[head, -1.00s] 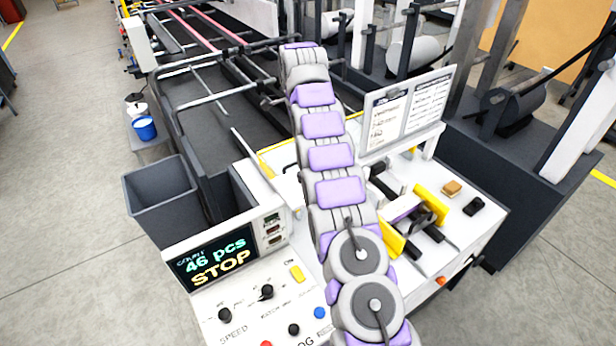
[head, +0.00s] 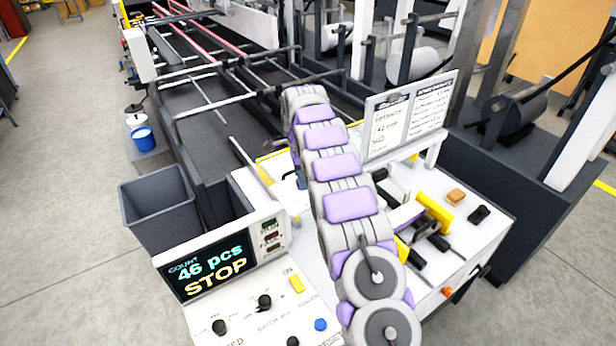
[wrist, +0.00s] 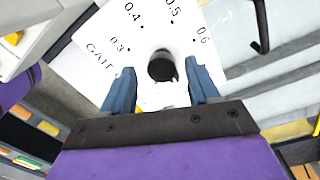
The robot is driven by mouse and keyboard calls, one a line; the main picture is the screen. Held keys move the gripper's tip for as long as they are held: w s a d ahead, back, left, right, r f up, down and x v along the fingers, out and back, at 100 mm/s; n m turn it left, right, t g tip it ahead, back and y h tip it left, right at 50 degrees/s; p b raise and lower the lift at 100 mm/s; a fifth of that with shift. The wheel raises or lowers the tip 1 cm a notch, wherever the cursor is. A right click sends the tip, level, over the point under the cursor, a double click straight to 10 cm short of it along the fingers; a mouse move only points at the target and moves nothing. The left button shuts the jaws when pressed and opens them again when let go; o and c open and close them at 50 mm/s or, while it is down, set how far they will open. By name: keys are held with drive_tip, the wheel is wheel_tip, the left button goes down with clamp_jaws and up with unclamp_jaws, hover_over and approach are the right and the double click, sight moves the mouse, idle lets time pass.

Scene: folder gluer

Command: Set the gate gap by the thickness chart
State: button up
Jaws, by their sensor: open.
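In the wrist view my gripper (wrist: 160,88) is open, with its two blue fingers on either side of a black round knob (wrist: 162,66). The knob sits on a white gate dial plate (wrist: 100,50) with printed marks 0.3, 0.4, 0.5 and 0.6. I cannot tell whether the fingers touch the knob. In the head view my arm hides the dial and most of the gripper. The chart board (head: 408,118) stands upright behind the machine's white top; its small print is too blurred to read fully.
The control panel (head: 225,268) shows "46 pcs" and "STOP". A grey bin (head: 160,212) and a blue bucket (head: 143,139) stand at the left. A tan block (head: 456,197) and a small black object (head: 480,214) lie on the white top at the right.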

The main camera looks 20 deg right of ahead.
drive_tip(key=shift+f, duration=0.2)
drive_tip(key=c, duration=1)
